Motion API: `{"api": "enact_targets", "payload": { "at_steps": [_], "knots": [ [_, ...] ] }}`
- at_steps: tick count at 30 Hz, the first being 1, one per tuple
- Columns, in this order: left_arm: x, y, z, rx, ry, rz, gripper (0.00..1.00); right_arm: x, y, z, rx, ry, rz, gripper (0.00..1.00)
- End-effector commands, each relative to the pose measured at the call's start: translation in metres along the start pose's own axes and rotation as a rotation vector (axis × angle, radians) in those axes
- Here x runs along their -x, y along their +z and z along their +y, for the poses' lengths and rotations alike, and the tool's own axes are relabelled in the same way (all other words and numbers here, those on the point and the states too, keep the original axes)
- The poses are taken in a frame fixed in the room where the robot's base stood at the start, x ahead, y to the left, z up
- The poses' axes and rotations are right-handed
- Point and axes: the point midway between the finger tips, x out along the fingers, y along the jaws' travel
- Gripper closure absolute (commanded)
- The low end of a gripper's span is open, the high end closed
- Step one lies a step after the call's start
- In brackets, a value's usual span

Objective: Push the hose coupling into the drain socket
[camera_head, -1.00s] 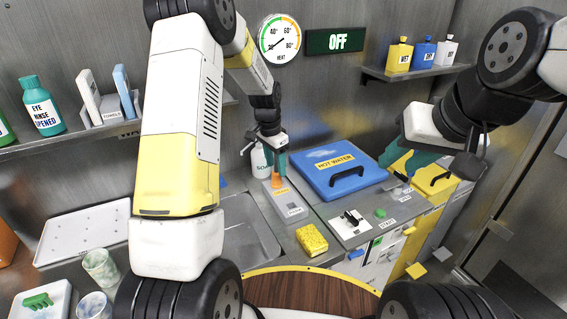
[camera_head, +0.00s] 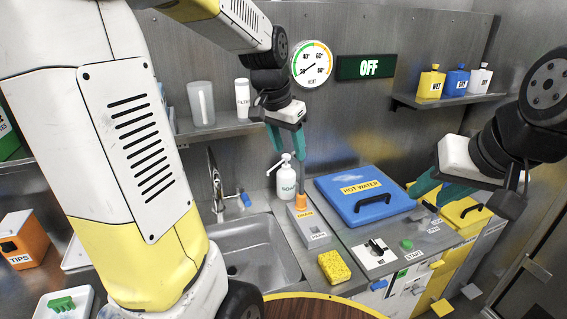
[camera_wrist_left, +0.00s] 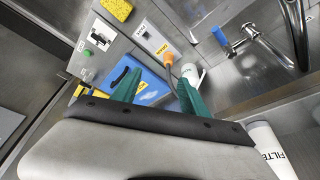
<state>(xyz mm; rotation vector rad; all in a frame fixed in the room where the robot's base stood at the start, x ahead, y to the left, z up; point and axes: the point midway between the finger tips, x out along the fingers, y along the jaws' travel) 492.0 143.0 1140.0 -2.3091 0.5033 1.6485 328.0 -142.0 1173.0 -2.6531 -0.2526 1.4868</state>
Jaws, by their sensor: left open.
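The orange hose coupling (camera_head: 301,202) stands at the far end of a grey block (camera_head: 312,228), beside the label DRAIN. It also shows in the left wrist view (camera_wrist_left: 168,57). The drain socket is hidden beneath it, and I cannot tell how deep the coupling sits. A grey hose (camera_head: 297,181) rises behind it. The block's near end is labelled PARK and looks empty. My left gripper (camera_head: 286,150) is open and empty, above and apart from the coupling; its teal fingers (camera_wrist_left: 158,92) are spread. My right gripper (camera_head: 442,190) is open by the yellow box.
A white soap bottle (camera_head: 287,178) stands just left of the block, close to the coupling. The sink (camera_head: 245,252) lies left. The blue HOT WATER lid (camera_head: 363,192) is at right. A yellow sponge (camera_head: 334,267) lies in front. A shelf is behind my left gripper.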

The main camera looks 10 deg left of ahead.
Motion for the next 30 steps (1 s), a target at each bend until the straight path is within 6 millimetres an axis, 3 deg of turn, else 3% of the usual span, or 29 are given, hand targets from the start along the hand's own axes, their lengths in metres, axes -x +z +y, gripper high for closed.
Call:
{"api": "enact_targets", "payload": {
  "at_steps": [1,6,15,21,30],
  "knots": [
    [0.017,0.013,0.007,0.035,-0.007,0.031,0.48,0.000,0.000,0.000,0.000,0.000,0.000,0.64],
    [0.054,0.057,0.031,0.166,-0.012,0.116,0.48,0.000,0.000,0.000,0.000,0.000,0.000,0.64],
    [0.079,0.118,0.064,0.340,0.002,0.231,0.48,0.000,0.000,0.000,0.000,0.000,0.000,0.64],
    [0.080,0.130,0.070,0.375,0.008,0.252,0.48,0.000,0.000,0.000,0.000,0.000,0.000,0.64],
    [0.080,0.130,0.070,0.376,0.008,0.251,0.48,0.000,0.000,0.000,0.000,0.000,0.000,0.64]
  ]
}}
